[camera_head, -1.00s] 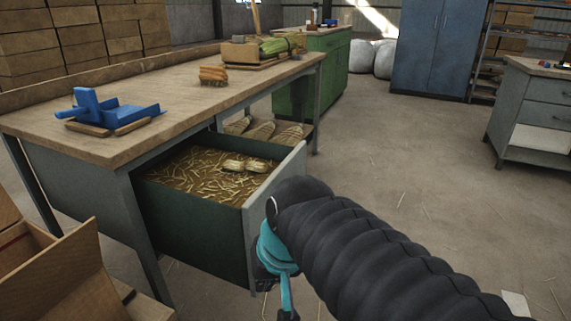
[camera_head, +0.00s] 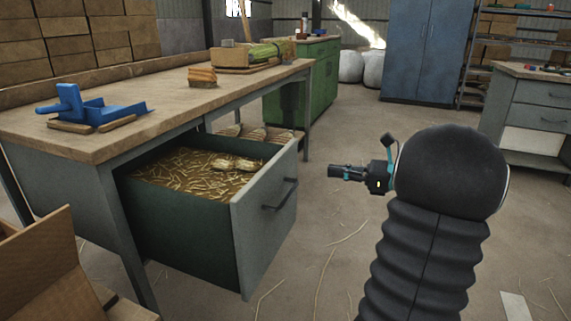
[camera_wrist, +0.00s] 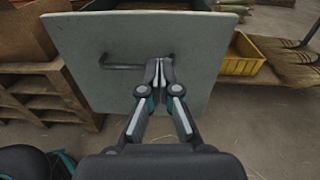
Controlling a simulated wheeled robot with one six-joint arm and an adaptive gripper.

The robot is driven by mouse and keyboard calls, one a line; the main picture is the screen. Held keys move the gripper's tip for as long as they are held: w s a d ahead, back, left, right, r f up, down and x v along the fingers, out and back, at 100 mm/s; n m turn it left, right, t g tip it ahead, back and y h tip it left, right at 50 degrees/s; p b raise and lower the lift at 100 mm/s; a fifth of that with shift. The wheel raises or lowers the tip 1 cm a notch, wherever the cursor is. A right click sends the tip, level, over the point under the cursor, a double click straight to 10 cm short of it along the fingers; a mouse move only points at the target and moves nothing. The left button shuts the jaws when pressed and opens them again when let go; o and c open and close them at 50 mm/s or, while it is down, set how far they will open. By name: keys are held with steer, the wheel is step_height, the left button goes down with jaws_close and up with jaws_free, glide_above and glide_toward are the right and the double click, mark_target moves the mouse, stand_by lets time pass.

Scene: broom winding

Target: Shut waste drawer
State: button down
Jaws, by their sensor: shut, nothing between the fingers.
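The waste drawer (camera_head: 190,225) is pulled well out from under the workbench. It holds straw scraps (camera_head: 185,178) and pale bundles at its back right. Its grey front panel (camera_head: 262,235) carries a dark bar handle (camera_head: 280,194). My gripper (camera_head: 332,171) is to the right of the panel, pointing at it, shut and empty, with a visible gap to the handle in the head view. In the wrist view the panel (camera_wrist: 90,75) faces me, with the handle (camera_wrist: 125,66) behind and left of my shut fingertips (camera_wrist: 159,62).
Cardboard boxes (camera_head: 40,270) stand at the front left. A yellow bin (camera_wrist: 243,58) and broom heads (camera_wrist: 293,62) are right of the panel. Floor to the right is mostly clear.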

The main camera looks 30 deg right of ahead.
mark_target(284, 158)
steer(key=shift+m+t, duration=0.5)
steer(key=x, duration=0.4)
steer(key=d+b+x, duration=0.1)
steer(key=x, duration=0.3)
steer(key=w+x, duration=0.1)
steer(key=x, duration=0.3)
steer(key=shift+d, duration=0.15)
steer(key=shift+w+r, duration=0.1)
